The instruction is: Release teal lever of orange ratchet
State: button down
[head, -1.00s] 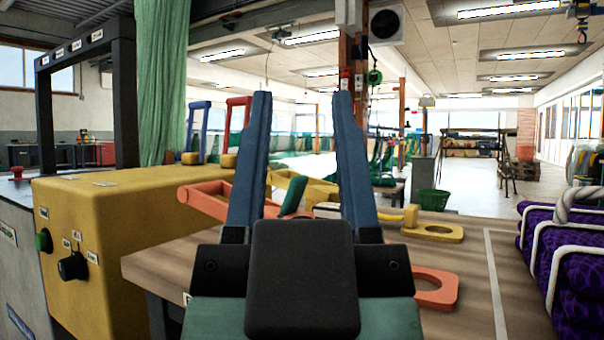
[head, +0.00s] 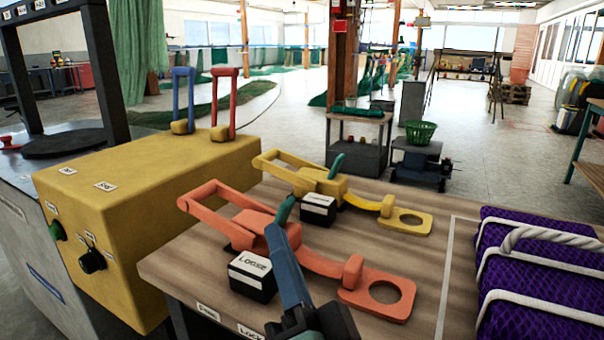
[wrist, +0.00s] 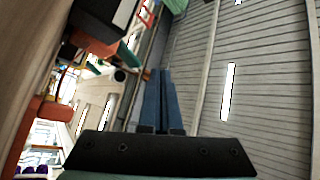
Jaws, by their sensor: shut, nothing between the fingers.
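The orange ratchet (head: 258,226) lies on the wooden bench top, its handle frame to the left and its ring plate to the right. Its teal lever (head: 285,209) stands up, tilted, from the middle of the body. My gripper (head: 272,230) has its blue fingers together, with nothing between them. Their tips overlap the ratchet body just below the lever in the head view; I cannot tell whether they touch it. The shut fingers also show in the wrist view (wrist: 160,73), where an orange part (wrist: 90,38) lies off to their left.
A black block with a white label (head: 252,275) stands in front of the orange ratchet. A yellow ratchet (head: 320,185) with its own teal lever lies behind it. A yellow machine housing (head: 140,200) stands left. Purple netting bound with white rope (head: 535,275) lies right.

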aim_at(295, 202)
jog(key=d+m+p, duration=0.1)
jog(key=m+p, duration=0.2)
jog(key=s+d+f+m+h+p, duration=0.1)
jog(key=m+p, duration=0.2)
jog(key=s+d+f+m+p, duration=0.1)
jog(key=m+p, duration=0.2)
jog(key=shift+s+d+f+m+g+h, duration=0.1)
jog(key=shift+s+d+m+g+h, duration=0.1)
jog(key=shift+d+m+g+h, duration=0.15)
jog(key=shift+s+d+f+m, duration=0.15)
jog(key=shift+d+m, duration=0.1)
jog(key=shift+m, duration=0.1)
jog(key=shift+s+d+f+m+p, duration=0.3)
jog(key=shift+f+m, duration=0.3)
jog(key=shift+m, duration=0.1)
jog(key=shift+w, duration=0.1)
jog(key=p+x, duration=0.2)
jog(key=x, duration=0.8)
jog(key=shift+r, duration=0.1)
jog(key=shift+r+n+g+h+p, duration=0.1)
jog(key=shift+n+g+h+p, duration=0.2)
jog(key=shift+p, duration=0.5)
